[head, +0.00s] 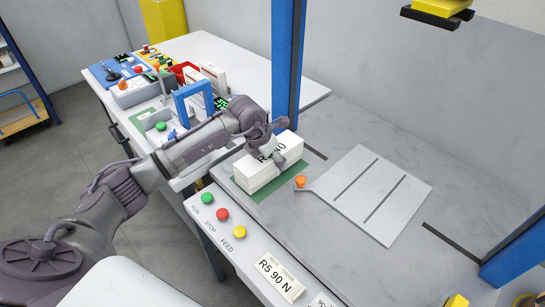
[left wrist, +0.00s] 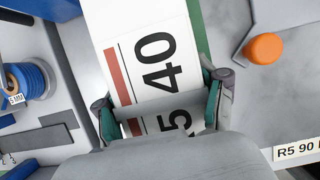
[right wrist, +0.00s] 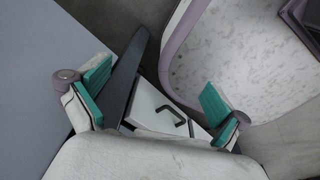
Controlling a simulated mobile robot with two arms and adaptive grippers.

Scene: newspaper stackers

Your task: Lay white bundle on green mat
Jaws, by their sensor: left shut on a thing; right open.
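The white bundle (head: 262,172) is a white block with black print and lies over the green mat (head: 284,189) on the grey worktop. The mat shows along its front and right sides; I cannot tell whether the bundle touches it. My left gripper (head: 268,150) is shut on the bundle from above. In the left wrist view the bundle (left wrist: 150,50) sits between the teal pads of the left gripper (left wrist: 160,112), with a strip of green mat (left wrist: 199,30) beside it. My right gripper (right wrist: 155,95) is open and empty, away from the worktop.
An orange knob (head: 300,182) on a slotted grey plate (head: 370,193) stands close right of the mat. A blue post (head: 287,70) rises behind the bundle. A button panel (head: 223,214) runs along the front. A cluttered white table (head: 215,48) is at the back left.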

